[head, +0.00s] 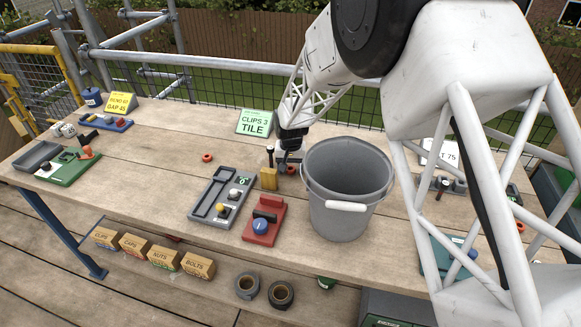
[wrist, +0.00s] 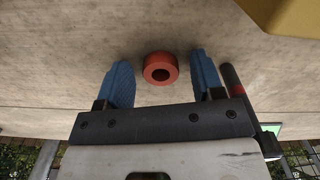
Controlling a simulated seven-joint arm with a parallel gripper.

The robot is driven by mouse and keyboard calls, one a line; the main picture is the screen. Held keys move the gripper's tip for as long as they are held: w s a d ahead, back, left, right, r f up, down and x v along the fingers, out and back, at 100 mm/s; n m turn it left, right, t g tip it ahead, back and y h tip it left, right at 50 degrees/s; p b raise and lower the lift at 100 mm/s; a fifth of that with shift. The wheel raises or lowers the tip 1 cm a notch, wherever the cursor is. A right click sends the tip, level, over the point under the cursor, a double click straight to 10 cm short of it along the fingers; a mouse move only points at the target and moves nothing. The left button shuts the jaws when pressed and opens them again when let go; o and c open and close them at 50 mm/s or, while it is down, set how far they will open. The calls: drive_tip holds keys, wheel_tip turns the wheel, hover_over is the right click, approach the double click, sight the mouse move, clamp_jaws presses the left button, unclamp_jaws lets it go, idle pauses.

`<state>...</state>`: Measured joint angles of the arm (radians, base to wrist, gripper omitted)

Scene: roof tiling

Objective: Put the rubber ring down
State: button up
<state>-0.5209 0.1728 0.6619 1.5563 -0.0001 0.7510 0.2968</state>
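A red rubber ring (wrist: 160,69) lies on the wooden bench in the wrist view, between and a little beyond my two blue fingertips. My gripper (wrist: 163,82) is open, with a clear gap between the ring and each finger. In the head view my gripper (head: 286,163) is low over the bench, left of the grey bucket. A red ring (head: 292,170) shows partly there beside the fingers. Another red ring (head: 207,157) lies alone on the bench farther left.
The grey bucket (head: 346,185) stands close on the right. A yellow block (head: 268,179) is just left of my gripper. A grey tray (head: 221,196) and a red tray (head: 263,222) lie in front. The bench around the lone ring is clear.

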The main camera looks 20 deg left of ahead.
drive_tip(key=shift+r, duration=0.15)
wheel_tip(320, 180, up, 12)
idle(0.8)
drive_tip(key=shift+o, duration=0.7)
drive_tip(key=n+t, duration=0.2)
hover_over(291, 170)
drive_tip(key=shift+y, duration=0.4)
drive_tip(key=shift+s+d+f, duration=0.1)
drive_tip(key=shift+f, duration=1.05)
drive_tip(key=shift+s+f, duration=0.1)
drive_tip(key=shift+f, duration=1)
drive_tip(key=shift+w+f, duration=0.2)
drive_tip(key=shift+f, duration=1.05)
